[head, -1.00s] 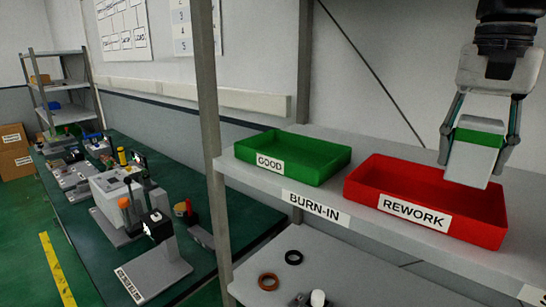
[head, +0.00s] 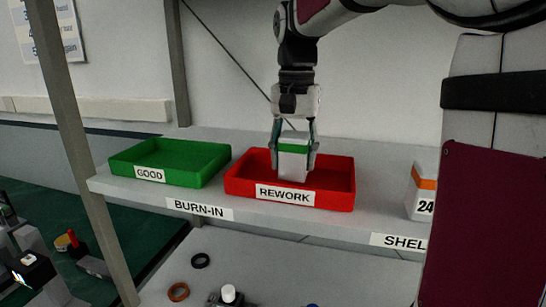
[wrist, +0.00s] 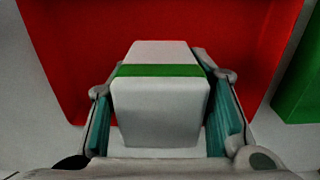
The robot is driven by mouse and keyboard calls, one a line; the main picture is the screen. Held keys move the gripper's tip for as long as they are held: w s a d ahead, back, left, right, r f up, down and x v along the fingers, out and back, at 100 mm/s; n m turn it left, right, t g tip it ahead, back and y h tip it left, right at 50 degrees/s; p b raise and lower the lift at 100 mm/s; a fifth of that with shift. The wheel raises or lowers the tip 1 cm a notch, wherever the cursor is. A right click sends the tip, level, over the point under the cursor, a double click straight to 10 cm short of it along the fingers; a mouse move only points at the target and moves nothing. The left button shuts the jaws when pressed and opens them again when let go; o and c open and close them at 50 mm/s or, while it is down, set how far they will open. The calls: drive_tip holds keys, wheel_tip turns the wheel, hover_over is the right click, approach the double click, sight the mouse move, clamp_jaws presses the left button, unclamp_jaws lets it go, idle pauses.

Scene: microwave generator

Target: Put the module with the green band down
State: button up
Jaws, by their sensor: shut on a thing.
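A white block-shaped module with a green band (head: 293,164) is between the fingers of my gripper (head: 293,160). The gripper is shut on it. In the head view the module is upright over the red REWORK tray (head: 340,199), its lower part in front of the tray's inside. I cannot tell whether it touches the tray floor. The wrist view shows the module (wrist: 161,105) between both fingers, with the red tray (wrist: 60,45) behind it. The green GOOD tray (head: 190,180) stands to the left on the same shelf and looks empty.
A white module with an orange band (head: 422,190), marked 24, stands on the shelf right of the red tray. A grey shelf post (head: 75,130) rises at the left. Rings (head: 200,260) and small parts lie on the lower surface. A green workbench lies at the lower left.

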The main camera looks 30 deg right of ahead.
sight(295, 135)
drive_tip(key=shift+f, duration=0.4)
drive_tip(key=shift+f, duration=0.1)
drive_tip(key=o, duration=1.5)
drive_tip(key=shift+f, duration=0.1)
drive_tip(key=shift+c, duration=0.2)
wheel_tip(295, 135, up, 8)
drive_tip(key=shift+f+b, duration=0.1)
drive_tip(key=shift+b, duration=0.45)
drive_tip(key=shift+s, duration=0.1)
